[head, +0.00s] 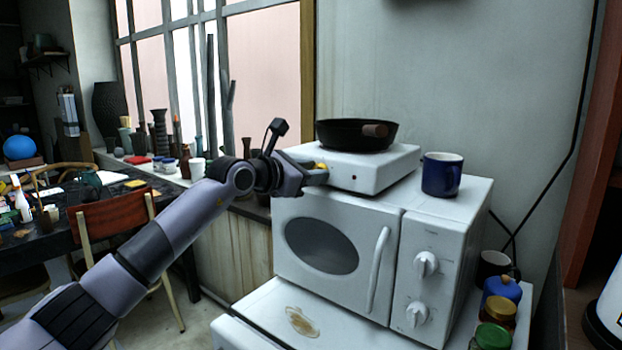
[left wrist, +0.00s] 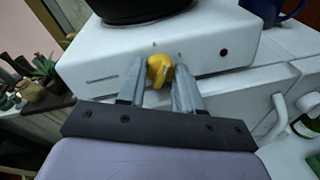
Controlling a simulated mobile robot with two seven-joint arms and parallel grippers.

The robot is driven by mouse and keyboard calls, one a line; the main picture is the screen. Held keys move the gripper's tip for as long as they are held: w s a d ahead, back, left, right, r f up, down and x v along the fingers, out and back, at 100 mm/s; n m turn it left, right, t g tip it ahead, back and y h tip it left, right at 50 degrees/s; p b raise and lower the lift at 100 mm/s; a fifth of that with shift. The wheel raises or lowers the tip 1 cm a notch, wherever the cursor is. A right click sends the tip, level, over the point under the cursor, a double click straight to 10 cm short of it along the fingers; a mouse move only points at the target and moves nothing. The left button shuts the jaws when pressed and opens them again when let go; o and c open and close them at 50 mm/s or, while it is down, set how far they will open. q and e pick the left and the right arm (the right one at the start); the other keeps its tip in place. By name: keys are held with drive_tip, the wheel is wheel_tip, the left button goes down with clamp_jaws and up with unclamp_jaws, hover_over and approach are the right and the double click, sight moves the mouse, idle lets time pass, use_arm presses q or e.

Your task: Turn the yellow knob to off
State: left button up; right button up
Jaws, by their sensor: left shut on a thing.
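The yellow knob (left wrist: 160,70) is on the front face of the white hot plate (left wrist: 215,58), near its middle in the left wrist view. My left gripper (left wrist: 162,82) is shut on the knob, with one finger on each side of it. In the head view my left gripper (head: 315,173) reaches the hot plate (head: 372,178) from the left, and a bit of the yellow knob (head: 321,166) shows at its fingertips. My right gripper does not show in either view. The knob's pointer mark cannot be read.
A black pan (head: 350,135) sits on the hot plate, which stands on a white microwave (head: 385,250). A blue mug (head: 442,175) stands right of the hot plate. Jars (head: 498,312) stand at the lower right. A cluttered table (head: 45,240) is at the left.

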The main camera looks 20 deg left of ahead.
use_arm(q)
drive_tip(key=shift+n+t+b, duration=0.3)
drive_tip(key=shift+n+b, duration=0.2)
drive_tip(key=shift+n, duration=2.8)
drive_tip(key=o, duration=1)
drive_tip(key=shift+o, duration=0.2)
drive_tip(key=b+v, duration=0.1)
drive_tip(key=v, duration=0.6)
drive_tip(key=shift+b, duration=0.4)
